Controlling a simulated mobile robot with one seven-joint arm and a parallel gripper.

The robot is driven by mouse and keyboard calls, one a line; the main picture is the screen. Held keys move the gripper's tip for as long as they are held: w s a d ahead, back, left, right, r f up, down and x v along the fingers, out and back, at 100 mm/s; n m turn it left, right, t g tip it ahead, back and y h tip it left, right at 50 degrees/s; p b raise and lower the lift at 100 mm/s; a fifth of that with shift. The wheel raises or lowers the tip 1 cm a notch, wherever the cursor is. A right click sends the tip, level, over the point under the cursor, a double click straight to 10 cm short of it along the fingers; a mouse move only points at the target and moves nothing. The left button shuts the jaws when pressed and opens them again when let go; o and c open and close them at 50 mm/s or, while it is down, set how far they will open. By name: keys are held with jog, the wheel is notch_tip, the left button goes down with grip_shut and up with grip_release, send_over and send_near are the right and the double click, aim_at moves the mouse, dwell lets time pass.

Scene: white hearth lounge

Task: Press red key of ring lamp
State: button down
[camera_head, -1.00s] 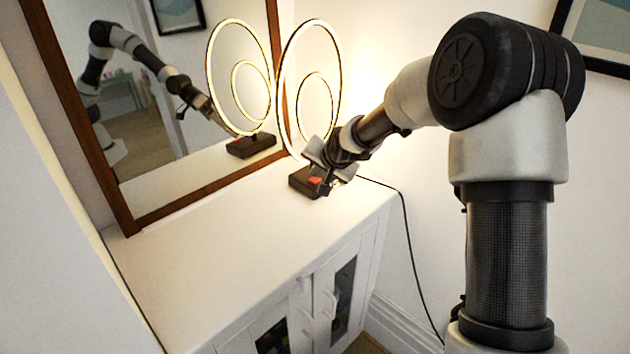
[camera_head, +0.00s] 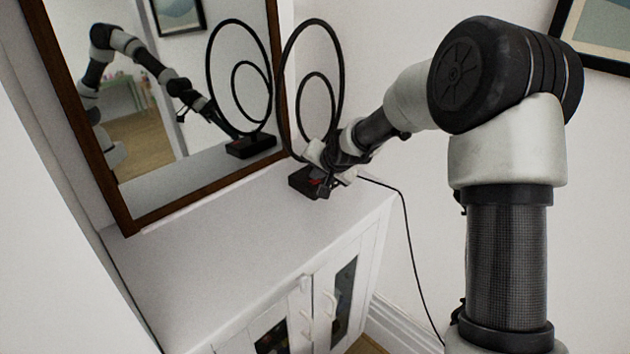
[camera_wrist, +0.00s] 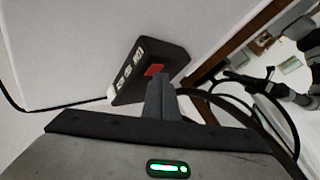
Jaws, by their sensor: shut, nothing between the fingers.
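The ring lamp (camera_head: 283,90) stands on the white cabinet in front of the mirror, and its two rings are dark. Its black base (camera_head: 301,182) carries the red key (camera_head: 316,182), partly hidden by my gripper in the head view. In the wrist view the red key (camera_wrist: 155,70) shows on the black base (camera_wrist: 135,82), beside a row of pale markings. My gripper (camera_wrist: 160,82) is shut and empty, with its fingertips at the near edge of the red key. Whether they touch it cannot be told. In the head view my gripper (camera_head: 325,185) is over the base.
The white cabinet top (camera_head: 220,255) is clear to the left of the lamp. A framed mirror (camera_head: 135,228) stands behind it and reflects my arm and the lamp. A black cable (camera_head: 405,225) runs down the right side of the cabinet.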

aim_at(317, 184)
jog(key=shift+r+p, duration=0.45)
jog(key=shift+r, duration=0.4)
notch_tip(317, 184, up, 5)
jog(key=p, duration=0.3)
dwell(0.8)
